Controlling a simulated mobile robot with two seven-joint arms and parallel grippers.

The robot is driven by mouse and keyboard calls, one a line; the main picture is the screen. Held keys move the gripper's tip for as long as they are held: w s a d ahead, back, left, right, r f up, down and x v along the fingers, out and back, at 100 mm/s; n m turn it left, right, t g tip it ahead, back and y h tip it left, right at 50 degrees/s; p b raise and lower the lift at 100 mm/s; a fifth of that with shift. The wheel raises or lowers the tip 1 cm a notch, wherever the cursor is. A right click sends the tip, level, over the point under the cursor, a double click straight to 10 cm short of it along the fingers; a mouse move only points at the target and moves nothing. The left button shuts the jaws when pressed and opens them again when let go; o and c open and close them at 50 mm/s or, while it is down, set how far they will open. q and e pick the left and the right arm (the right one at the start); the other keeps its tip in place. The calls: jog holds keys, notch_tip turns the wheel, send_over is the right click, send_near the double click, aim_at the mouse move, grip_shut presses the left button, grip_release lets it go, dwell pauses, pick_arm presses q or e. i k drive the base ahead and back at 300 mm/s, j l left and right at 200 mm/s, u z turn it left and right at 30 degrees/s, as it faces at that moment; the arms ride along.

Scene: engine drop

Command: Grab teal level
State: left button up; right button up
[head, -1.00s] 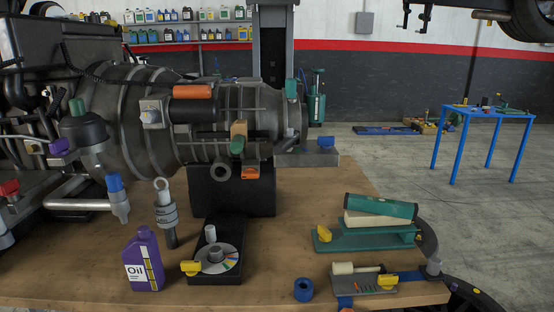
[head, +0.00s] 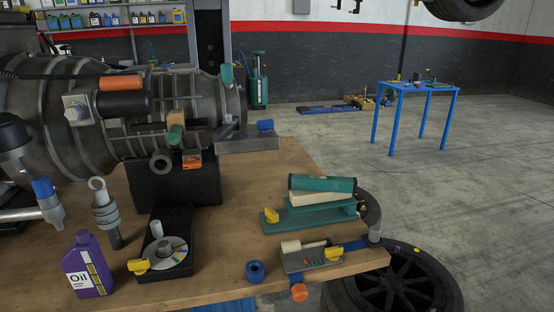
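A long teal bar with dark ends (head: 322,183) lies on top of a cream block (head: 320,199) on the wooden workbench. Under the block is a teal beam-shaped piece (head: 308,217) with a yellow knob (head: 271,216) at its left end. I cannot tell for sure which teal piece is the level. A small teal-green item also lies on the blue table (head: 418,87) at the back right, too small to identify. Neither of my grippers is in view.
A large engine (head: 180,110) fills the left of the workbench (head: 215,275). A purple oil bottle (head: 87,268), a black tray (head: 180,265), a blue ring (head: 255,271) and a grey tool (head: 312,258) stand near the front. A tire (head: 440,285) lies right of the bench. Floor between bench and blue table looks clear.

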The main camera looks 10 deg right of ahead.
aim_at(346, 185)
jog(key=i+l+u, duration=0.2)
jog(key=l, duration=0.65)
jog(key=i+l+u, duration=0.25)
jog(key=l, duration=0.65)
jog(key=l+u, duration=0.2)
jog(key=l, duration=0.65)
jog(key=k, duration=0.05)
